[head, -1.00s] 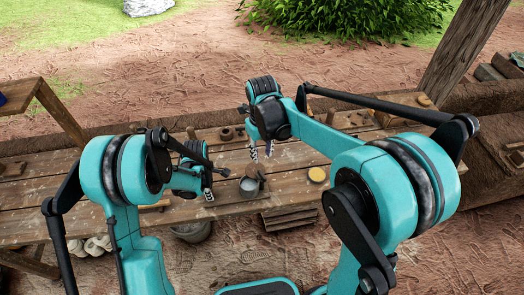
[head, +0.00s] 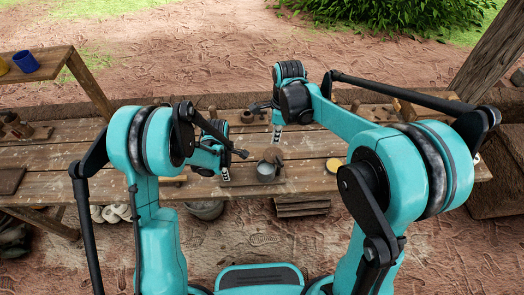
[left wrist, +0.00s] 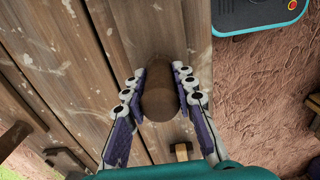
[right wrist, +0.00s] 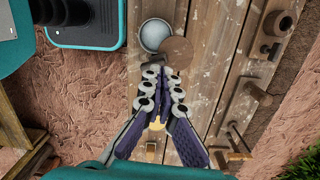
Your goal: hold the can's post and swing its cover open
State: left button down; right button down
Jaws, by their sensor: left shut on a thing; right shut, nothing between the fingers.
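The grey can (head: 265,172) stands on the wooden table near its front edge. In the right wrist view its pale round mouth (right wrist: 155,34) shows, with a brown round cover (right wrist: 178,51) off to one side and overlapping its edge. My left gripper (head: 225,175) is left of the can. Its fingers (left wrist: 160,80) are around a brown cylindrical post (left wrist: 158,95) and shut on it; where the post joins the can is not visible. My right gripper (head: 277,140) is above and behind the can; its fingertips (right wrist: 163,72) are together and empty, close to the cover's edge.
A yellow-topped round thing (head: 334,165) is right of the can. Small pots and wooden pieces stand along the table's back. A bucket (head: 205,209) and a wooden stack (head: 302,207) are below the front edge. A side shelf (head: 35,68) with a blue cup (head: 26,62) is at left.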

jog(key=w+a+f+m+y, duration=0.1)
jog(key=w+a+f+m, duration=0.15)
jog(key=m, duration=1.45)
jog(key=w+a+f+m+y, duration=0.1)
jog(key=a+f+m+y, duration=0.15)
jog(key=m, duration=1.45)
notch_tip(320, 180, down, 9)
jog(key=shift+d+r+n+h, duration=0.2)
jog(key=shift+d+n+h, duration=0.05)
jog(key=shift+n+h, duration=0.1)
